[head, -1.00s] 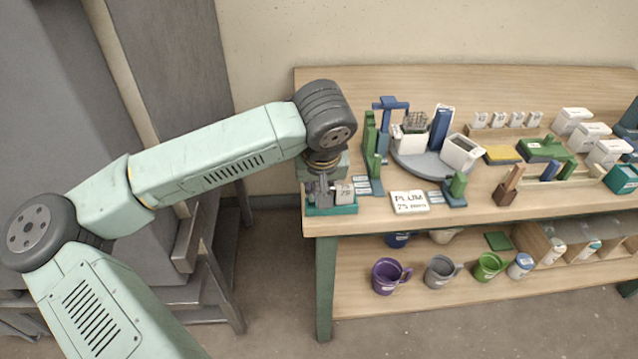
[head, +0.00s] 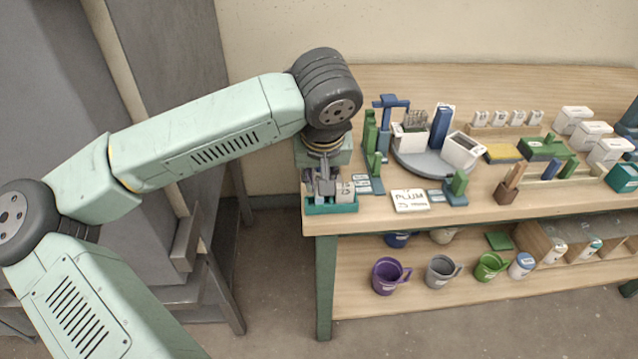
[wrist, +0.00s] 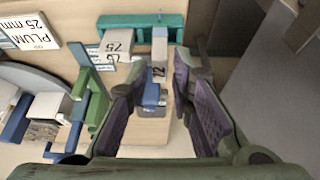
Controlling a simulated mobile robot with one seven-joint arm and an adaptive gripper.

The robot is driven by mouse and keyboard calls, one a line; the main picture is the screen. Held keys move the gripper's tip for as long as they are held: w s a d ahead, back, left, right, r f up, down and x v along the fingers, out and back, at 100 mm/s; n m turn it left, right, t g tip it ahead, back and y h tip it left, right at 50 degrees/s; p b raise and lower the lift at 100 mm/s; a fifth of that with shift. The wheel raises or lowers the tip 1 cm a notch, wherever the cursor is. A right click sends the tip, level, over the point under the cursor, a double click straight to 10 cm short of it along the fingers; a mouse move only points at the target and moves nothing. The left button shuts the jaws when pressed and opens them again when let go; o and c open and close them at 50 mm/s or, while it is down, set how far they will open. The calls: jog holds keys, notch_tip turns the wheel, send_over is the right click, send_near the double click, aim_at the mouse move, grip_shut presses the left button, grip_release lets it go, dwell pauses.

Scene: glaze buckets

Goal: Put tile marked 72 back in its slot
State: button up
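The tile marked 72 (wrist: 159,48) is a pale block standing at the teal tray (wrist: 112,21) in the wrist view. A blue piece (wrist: 152,94) shows just below its number, between my fingers; I cannot tell whether it belongs to the tile. My gripper (wrist: 158,85) is open, with its purple pads on either side and gaps to the tile. In the head view my gripper (head: 325,183) is over the left part of the teal tray (head: 333,209), partly hiding the tile. The tile marked 75 (wrist: 118,45) stands beside it in the tray.
A PLUM card (head: 410,200) lies right of the tray. Green and blue stands (head: 372,140) and a grey turntable (head: 420,165) with white boxes are close by. The table's left edge is beside the tray. Mugs stand on the shelf below.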

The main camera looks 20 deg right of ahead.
jog(key=v, duration=0.7)
jog(key=shift+r+b, duration=0.35)
jog(key=shift+b, duration=0.1)
jog(key=shift+s, duration=0.2)
